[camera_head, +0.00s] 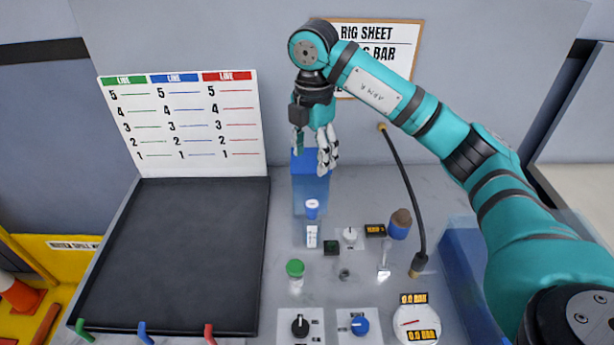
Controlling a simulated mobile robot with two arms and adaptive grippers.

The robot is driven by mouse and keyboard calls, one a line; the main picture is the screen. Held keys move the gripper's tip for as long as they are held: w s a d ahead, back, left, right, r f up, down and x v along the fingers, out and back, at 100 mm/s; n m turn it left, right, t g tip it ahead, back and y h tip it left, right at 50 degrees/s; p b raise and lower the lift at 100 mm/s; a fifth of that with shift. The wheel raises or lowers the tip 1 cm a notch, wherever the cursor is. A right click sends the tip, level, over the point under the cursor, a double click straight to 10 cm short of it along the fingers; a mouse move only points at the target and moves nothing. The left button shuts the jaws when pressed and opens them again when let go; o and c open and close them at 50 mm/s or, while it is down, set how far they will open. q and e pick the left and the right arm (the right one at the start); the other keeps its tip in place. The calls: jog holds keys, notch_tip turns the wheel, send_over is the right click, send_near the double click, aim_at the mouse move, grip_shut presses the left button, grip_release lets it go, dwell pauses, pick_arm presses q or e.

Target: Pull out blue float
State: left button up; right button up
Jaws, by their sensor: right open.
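My right gripper (315,156) hangs fingers down at the back of the bench, open. A blue block (310,168) shows behind and just below its fingers, at the top of a clear bluish column (311,192). I cannot tell whether the fingers touch it. A small white cylinder with a blue top (312,208) stands in front of the column. I cannot tell which blue piece is the float. My left gripper is not in view.
A black tray (180,255) fills the left, with a level chart (185,122) behind. A green-capped vial (295,270), knobs (360,325), a gauge (416,320) and a brown-topped blue bottle (400,223) stand in front and to the right. A black hose (404,190) rises at right.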

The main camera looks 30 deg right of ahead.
jog(key=p, duration=0.1)
send_near(312, 204)
notch_tip(312, 204, down, 7)
jog(key=shift+r+p, duration=0.2)
jog(key=shift+p, duration=0.8)
notch_tip(312, 204, down, 3)
jog(key=shift+f+p, duration=0.2)
jog(key=shift+p, duration=0.2)
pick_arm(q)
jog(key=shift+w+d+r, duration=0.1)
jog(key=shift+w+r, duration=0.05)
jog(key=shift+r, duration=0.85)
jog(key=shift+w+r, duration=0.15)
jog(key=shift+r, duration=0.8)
pick_arm(e)
jog(key=shift+f, duration=0.5)
grip_shut()
jog(key=c, duration=0.8)
grip_release()
jog(key=shift+c, duration=1.4)
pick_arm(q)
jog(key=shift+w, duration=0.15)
